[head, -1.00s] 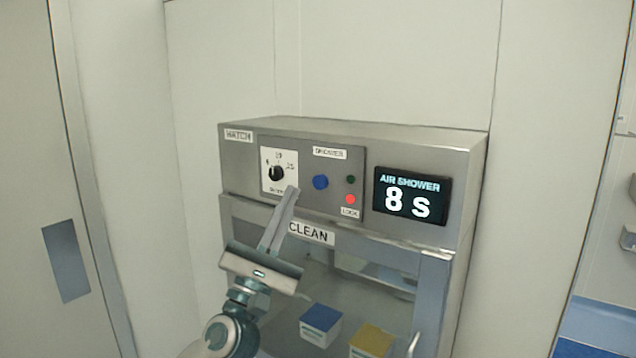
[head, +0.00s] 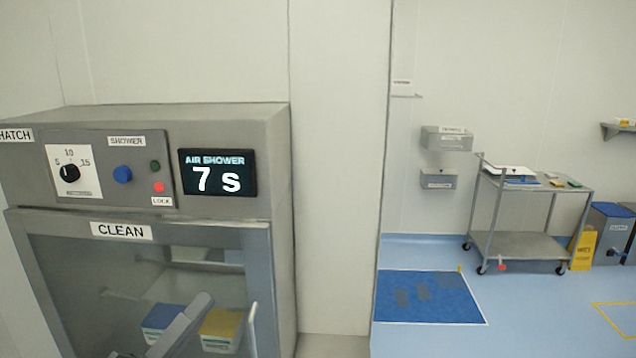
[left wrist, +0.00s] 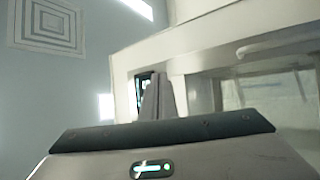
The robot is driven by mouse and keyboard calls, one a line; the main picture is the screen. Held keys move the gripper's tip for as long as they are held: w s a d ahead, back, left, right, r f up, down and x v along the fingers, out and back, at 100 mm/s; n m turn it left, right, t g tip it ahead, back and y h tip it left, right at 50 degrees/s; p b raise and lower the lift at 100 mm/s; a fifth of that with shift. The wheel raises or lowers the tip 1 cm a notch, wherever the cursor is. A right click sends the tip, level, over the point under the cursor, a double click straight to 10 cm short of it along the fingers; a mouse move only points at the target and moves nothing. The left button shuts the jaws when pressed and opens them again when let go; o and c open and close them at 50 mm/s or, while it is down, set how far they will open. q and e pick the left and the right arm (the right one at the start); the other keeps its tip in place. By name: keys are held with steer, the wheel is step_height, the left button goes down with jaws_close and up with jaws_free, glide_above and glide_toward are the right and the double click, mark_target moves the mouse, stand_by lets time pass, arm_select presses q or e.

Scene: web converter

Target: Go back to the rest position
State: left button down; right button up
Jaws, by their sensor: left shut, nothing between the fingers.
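My left gripper (head: 203,303) shows low in the head view, in front of the glass door of the hatch (head: 270,118). Its fingers are together with nothing between them. In the left wrist view the shut fingers (left wrist: 157,98) point up in front of the hatch front (left wrist: 185,52), apart from the dial and button. The hatch panel has a black dial (head: 69,173), a blue button (head: 122,175) and a lit red lamp (head: 159,187). The display (head: 217,173) reads AIR SHOWER 7 s. My right gripper is in neither view.
Behind the glass are a blue-topped box (head: 163,318) and a yellow-topped box (head: 220,326). To the right stand a steel cart (head: 530,243), a yellow floor sign (head: 582,249) and a blue-lidded bin (head: 612,230). A blue mat (head: 430,300) lies on otherwise open floor.

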arm_select(q)
steer(key=s+d+f+m+g+y, duration=0.2)
steer(key=f+g, duration=0.1)
steer(key=f, duration=0.5)
steer(key=s+d+f+m+g+y, duration=0.2)
steer(key=s+f+m, duration=0.1)
steer(key=f, duration=0.6)
steer(key=s+d+f+m+g+y, duration=0.2)
steer(key=f+g, duration=0.1)
steer(key=f, duration=0.5)
steer(key=s+a+f+m+g+y, duration=0.1)
steer(key=s+a+f+g+y, duration=0.35)
steer(key=s+f, duration=0.45)
steer(key=s+a+f+m+g+y, duration=0.1)
steer(key=s+a+f+g+y, duration=0.25)
steer(key=s+a+f, duration=0.45)
step_height(320, 180, down, 34)
steer(key=s+d+r+b, duration=0.1)
steer(key=s+d+b, duration=0.15)
steer(key=b, duration=0.35)
steer(key=s+a+f+b, duration=0.1)
steer(key=s+f+b, duration=0.1)
steer(key=s+f, duration=0.7)
steer(key=s+a+f+g+b, duration=0.1)
steer(key=s+a+f+b, duration=0.1)
steer(key=s+f, duration=0.7)
step_height(320, 180, down, 7)
steer(key=shift+f+m+g+y+b, duration=0.1)
steer(key=shift+m+g+y+b, duration=0.25)
steer(key=shift+b, duration=0.4)
